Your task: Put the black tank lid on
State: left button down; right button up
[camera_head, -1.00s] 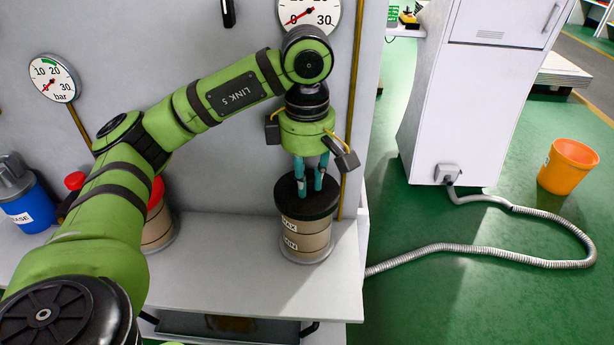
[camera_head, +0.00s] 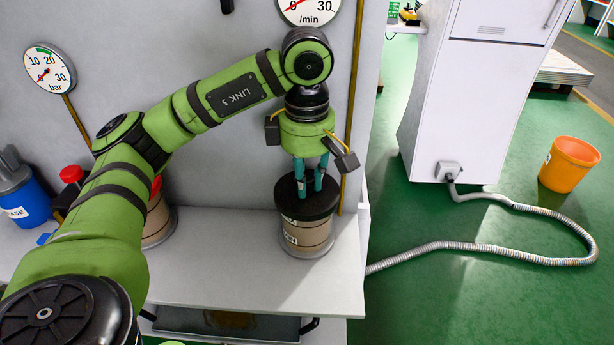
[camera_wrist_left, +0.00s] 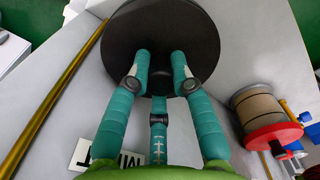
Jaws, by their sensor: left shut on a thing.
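The black tank lid (camera_head: 307,206) is over the top of a clear tank with brown contents (camera_head: 306,235), level, its rim covering the tank's upper edge. I cannot tell if it is fully seated. My left gripper (camera_head: 309,190) points down from above with its teal fingers shut on the lid's middle. The part they grip is mostly hidden by the fingers. In the left wrist view the lid (camera_wrist_left: 205,30) is a dark disc beyond the left gripper (camera_wrist_left: 160,80). The tank is hidden under it there. My right gripper is not in view.
A second tank (camera_head: 157,220) stands left, partly behind my arm; its red part shows in the wrist view (camera_wrist_left: 270,136). A blue container (camera_head: 25,205) is at the far left. A brass pipe (camera_head: 353,100) runs close right of the gripper. The bench front (camera_head: 240,275) is clear.

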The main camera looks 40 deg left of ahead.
pick_arm(q)
jog(key=c, duration=1)
grip_release()
notch_tip(320, 180, up, 12)
jog(key=shift+d, duration=0.1)
